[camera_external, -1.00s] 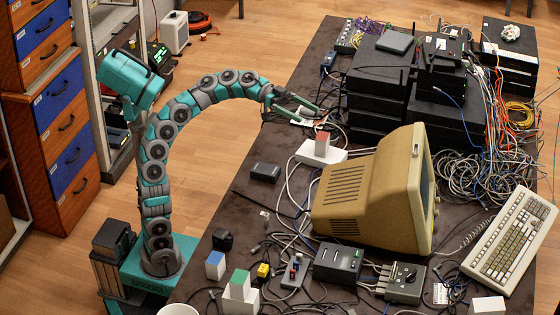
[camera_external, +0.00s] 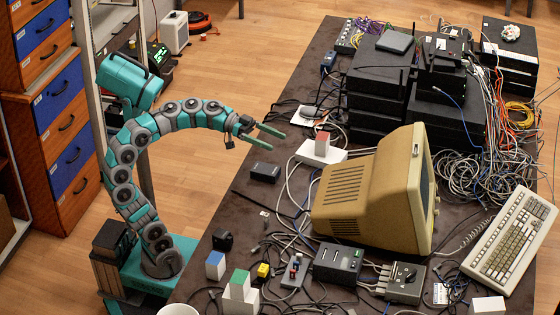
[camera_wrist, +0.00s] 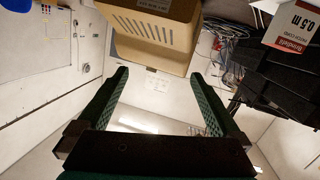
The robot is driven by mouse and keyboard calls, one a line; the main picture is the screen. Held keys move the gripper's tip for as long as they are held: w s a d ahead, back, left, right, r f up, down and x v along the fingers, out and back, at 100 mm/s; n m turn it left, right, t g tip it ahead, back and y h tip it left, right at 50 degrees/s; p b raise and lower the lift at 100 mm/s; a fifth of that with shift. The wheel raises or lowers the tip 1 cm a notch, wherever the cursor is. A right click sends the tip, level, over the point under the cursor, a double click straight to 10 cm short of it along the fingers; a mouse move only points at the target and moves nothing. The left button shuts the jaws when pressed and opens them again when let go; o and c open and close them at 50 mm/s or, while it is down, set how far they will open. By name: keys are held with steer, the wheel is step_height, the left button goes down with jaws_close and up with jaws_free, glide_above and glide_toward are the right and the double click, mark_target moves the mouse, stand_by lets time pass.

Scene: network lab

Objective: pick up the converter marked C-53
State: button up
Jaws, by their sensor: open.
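My gripper (camera_external: 279,140) is open and empty, above the table's left edge, its fingers pointing right. In the wrist view its two green fingers (camera_wrist: 158,76) stand wide apart with nothing between them. I cannot read a C-53 marking in either view, so I cannot tell which thing is that converter. A small flat black box (camera_external: 265,172) lies on the table just below my gripper in the picture. A larger dark box with slots (camera_external: 338,262) and a grey box with a knob (camera_external: 405,283) sit toward the front.
A beige monitor (camera_external: 345,205) stands right of my gripper; it also shows in the wrist view (camera_wrist: 155,32). A red-and-white box (camera_external: 322,144) stands on a white box. Black equipment stacks (camera_external: 380,75) fill the back. Cables and small blocks crowd the front. A keyboard (camera_external: 510,240) lies at right.

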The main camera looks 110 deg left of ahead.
mark_target(260, 167)
steer(key=s+a+f, duration=0.1)
steer(key=s+f, duration=0.1)
steer(key=f, duration=0.3)
steer(key=s+a+f+g+y, duration=0.1)
steer(key=s+a+f, duration=0.1)
steer(key=f, duration=0.3)
steer(key=s+a+f+g+y, duration=0.1)
steer(key=s+a+f, duration=0.1)
steer(key=s+f, duration=0.2)
steer(key=shift+f, duration=0.4)
steer(key=shift+w+f+g, duration=0.25)
steer(key=shift+g, duration=0.05)
steer(key=shift+b+x, duration=0.3)
steer(key=shift+x, duration=1.85)
steer(key=c, duration=1.6)
